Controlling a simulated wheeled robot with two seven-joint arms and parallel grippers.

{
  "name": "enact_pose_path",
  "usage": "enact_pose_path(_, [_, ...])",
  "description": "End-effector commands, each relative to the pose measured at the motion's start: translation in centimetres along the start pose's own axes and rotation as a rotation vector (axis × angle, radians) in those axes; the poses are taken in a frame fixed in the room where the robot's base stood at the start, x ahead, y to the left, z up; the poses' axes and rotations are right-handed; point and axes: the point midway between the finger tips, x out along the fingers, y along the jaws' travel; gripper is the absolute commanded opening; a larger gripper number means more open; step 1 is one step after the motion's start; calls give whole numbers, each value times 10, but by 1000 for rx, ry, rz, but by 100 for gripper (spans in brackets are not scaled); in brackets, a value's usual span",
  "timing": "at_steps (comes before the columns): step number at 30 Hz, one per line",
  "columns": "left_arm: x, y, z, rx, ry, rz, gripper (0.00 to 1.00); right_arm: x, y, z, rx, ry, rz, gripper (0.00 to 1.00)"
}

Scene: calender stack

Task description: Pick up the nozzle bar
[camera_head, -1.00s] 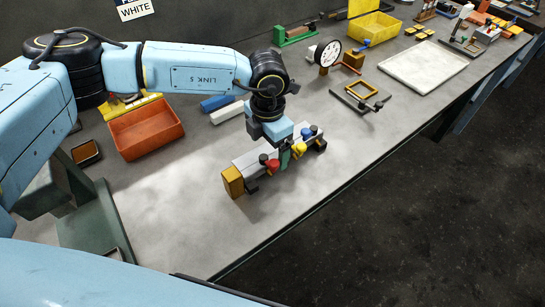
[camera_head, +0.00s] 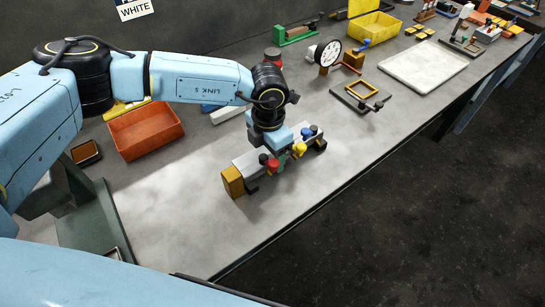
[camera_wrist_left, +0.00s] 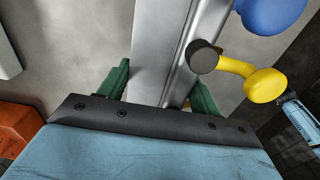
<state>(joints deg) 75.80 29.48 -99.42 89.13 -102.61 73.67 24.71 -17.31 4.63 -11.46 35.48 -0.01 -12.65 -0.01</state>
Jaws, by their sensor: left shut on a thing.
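The nozzle bar (camera_head: 249,163) is a grey bar lying on the bench, with an ochre block (camera_head: 232,181) at its near end and red, yellow and blue knobs along it. My left gripper (camera_head: 281,160) is down over the middle of the bar, shut on it. In the left wrist view the green fingers (camera_wrist_left: 162,92) stand on either side of the grey bar (camera_wrist_left: 165,45), with the yellow knob (camera_wrist_left: 265,85) and blue knob (camera_wrist_left: 270,12) beside them. The fingertips are partly hidden. No lift off the bench shows. My right gripper is not in view.
An orange bin (camera_head: 146,130) stands to the left, with a white block (camera_head: 226,113) near it. A dark frame (camera_head: 360,97), a dial gauge (camera_head: 328,53), a white tray (camera_head: 423,64) and a yellow bin (camera_head: 374,27) lie farther back. The bench is clear around the bar, near its front edge.

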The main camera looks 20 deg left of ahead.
Motion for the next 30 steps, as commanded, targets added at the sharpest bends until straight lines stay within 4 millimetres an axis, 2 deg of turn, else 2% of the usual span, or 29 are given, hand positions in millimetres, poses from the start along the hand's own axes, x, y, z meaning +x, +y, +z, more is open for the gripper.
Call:
enact_pose_path(2, [0,0,0,0,0,0,11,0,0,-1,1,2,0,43])
enact_pose_path(11, [-7,0,2,0,-5,0,11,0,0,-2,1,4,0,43])
enact_pose_path(14, [-19,1,2,-1,-6,0,11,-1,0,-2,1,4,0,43])
enact_pose_path(24, [-80,0,1,0,-6,1,11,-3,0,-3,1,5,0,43])
enact_pose_path(30, [-99,1,0,41,-5,0,11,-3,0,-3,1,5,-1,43])
